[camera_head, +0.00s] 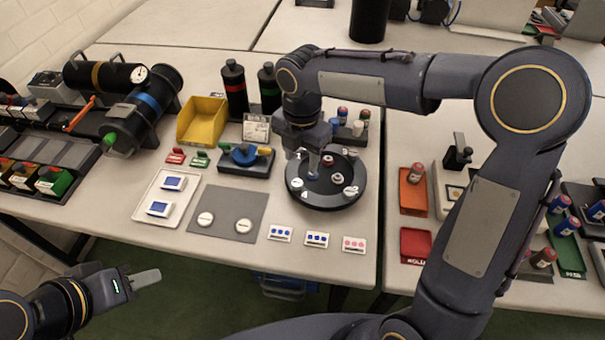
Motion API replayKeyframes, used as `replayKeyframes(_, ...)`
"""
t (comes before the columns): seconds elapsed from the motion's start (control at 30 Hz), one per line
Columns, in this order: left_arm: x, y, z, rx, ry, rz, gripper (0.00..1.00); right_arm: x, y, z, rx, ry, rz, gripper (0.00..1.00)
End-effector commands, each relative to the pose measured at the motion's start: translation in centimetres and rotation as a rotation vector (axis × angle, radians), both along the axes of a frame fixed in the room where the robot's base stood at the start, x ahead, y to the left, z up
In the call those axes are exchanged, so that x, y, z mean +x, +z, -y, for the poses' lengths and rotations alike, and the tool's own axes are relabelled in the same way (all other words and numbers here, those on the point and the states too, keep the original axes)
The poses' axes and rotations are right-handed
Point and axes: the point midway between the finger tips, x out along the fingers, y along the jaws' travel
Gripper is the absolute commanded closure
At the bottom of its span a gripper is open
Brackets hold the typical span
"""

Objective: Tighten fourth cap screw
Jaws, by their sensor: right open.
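A black round cylinder cap (326,199) lies on the table in the middle, with white number labels around its top. The label 4 (305,196) is at its front left and the label 2 (351,190) at its front right. A small cap screw (337,178) shows near the middle of the top. My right gripper (313,172) points down over the left part of the cap, open; it hides part of the top, and I cannot tell whether it touches a screw. My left gripper (146,278) is at the lower left, off the table's front edge, away from the cap; its fingers overlap in view.
A grey mat (226,211) with two white discs and a white tray (160,199) lie left of the cap. A blue valve on a black base (245,163) and dark bottles (234,88) stand behind. Small cards (317,239) lie in front.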

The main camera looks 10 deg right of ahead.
Motion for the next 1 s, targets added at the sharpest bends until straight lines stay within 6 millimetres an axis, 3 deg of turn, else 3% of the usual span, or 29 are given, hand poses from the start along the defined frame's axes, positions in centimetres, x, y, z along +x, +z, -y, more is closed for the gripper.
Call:
replayKeyframes(0.17, 0.0, -0.1, 0.0, 0.0, 0.0, 0.0, 0.64, 0.9, -1.3, -1.1, -0.012, 0.116, -0.015, 0.53)
replayKeyframes(0.63, 0.0, -0.2, 0.0, 0.0, 0.0, 0.0, 0.64, 0.8, -7.8, -1.1, -0.013, 0.116, -0.016, 0.53)
replayKeyframes(1.0, 0.0, -0.2, 0.0, 0.0, 0.0, 0.0, 0.64, 0.8, -8.7, -1.1, -0.011, 0.114, -0.013, 0.53)
